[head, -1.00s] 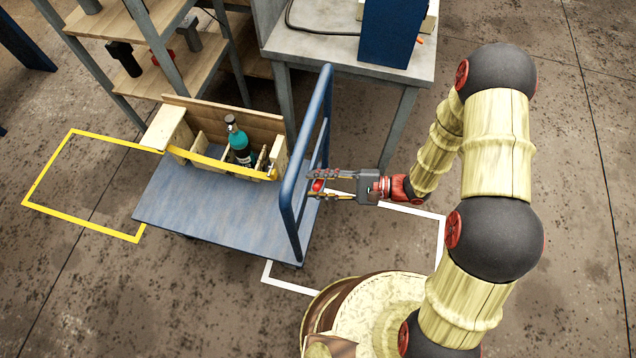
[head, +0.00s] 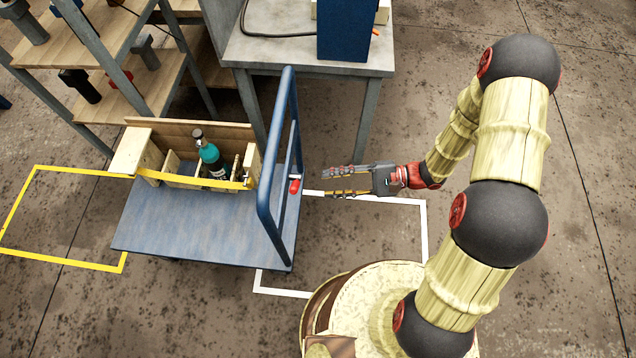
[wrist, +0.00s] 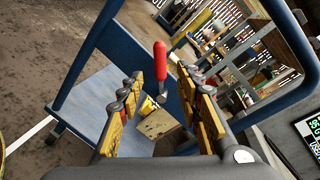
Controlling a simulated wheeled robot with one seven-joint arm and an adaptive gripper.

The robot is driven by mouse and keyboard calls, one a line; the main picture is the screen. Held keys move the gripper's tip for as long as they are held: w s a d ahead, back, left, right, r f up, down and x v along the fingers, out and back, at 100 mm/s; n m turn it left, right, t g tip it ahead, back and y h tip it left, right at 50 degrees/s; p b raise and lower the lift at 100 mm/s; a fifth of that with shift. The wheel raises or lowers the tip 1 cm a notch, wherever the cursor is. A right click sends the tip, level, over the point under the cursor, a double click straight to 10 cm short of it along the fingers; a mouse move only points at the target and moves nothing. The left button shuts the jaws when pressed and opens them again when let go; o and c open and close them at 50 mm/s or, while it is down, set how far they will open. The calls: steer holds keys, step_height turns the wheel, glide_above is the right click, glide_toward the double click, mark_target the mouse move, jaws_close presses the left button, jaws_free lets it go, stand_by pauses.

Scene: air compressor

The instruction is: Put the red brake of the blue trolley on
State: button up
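The blue trolley (head: 185,225) stands left of my gripper in the head view, with its blue push handle (head: 287,110) on the near right end. The red brake (head: 294,187) is a small red grip at that handle end. In the wrist view the red brake (wrist: 160,60) is a rod-like grip standing nearly upright, with a grey metal part below it. My gripper (head: 327,183) is open and empty, to the right of the brake with a clear gap. In the wrist view its two fingers lie either side of the line to the brake.
A wooden crate (head: 190,130) with a teal bottle (head: 212,160) sits on the trolley. A grey table (head: 290,52) with a blue box stands behind it, and shelves (head: 110,50) stand at the upper left.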

steer(key=shift+d+r, duration=0.1)
steer(key=shift+d, duration=0.4)
